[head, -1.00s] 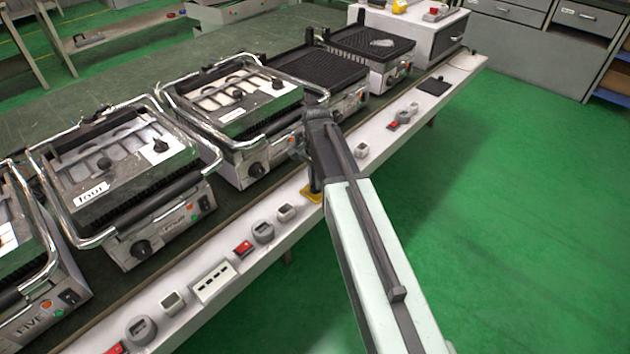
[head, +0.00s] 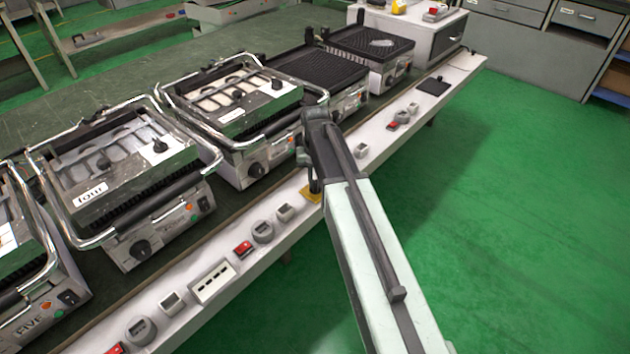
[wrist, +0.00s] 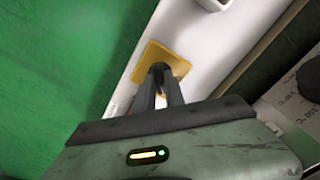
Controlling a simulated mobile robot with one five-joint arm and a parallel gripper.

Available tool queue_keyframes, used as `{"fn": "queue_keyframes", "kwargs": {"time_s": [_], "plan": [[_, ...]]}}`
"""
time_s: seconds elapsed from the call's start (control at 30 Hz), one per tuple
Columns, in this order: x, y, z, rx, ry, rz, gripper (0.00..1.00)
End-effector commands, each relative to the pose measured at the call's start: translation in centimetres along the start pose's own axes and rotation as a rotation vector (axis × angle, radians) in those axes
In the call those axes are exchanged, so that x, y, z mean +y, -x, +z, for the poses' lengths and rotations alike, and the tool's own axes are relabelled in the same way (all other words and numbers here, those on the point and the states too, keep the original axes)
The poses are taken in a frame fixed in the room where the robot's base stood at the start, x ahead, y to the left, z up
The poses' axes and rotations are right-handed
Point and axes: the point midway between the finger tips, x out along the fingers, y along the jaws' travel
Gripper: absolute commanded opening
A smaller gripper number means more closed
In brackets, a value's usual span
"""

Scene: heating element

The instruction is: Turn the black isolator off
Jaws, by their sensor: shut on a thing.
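The isolator's yellow plate (head: 308,195) sits on the white ledge in front of the grills. It also shows in the wrist view (wrist: 148,58), partly covered by my fingers. My gripper (head: 315,187) points down onto it. In the wrist view my gripper (wrist: 162,76) has its dark fingers close together, tips at the middle of the yellow plate. It is shut on the isolator's knob, which the fingers hide. Its setting cannot be read.
The white ledge (head: 190,318) carries several grey sockets and red switches (head: 243,248). A chrome-handled grill (head: 235,110) stands behind my gripper and another grill (head: 120,180) to its left. Green floor (head: 500,200) on the right is clear.

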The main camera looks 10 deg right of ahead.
Motion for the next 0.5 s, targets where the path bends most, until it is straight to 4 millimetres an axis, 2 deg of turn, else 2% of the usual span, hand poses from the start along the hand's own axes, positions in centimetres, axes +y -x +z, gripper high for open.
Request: {"fn": "queue_keyframes", "kwargs": {"time_s": [0.5], "plan": [[-0.13, -0.01, 0.05, -0.001, 0.480, 0.000, 0.00]]}}
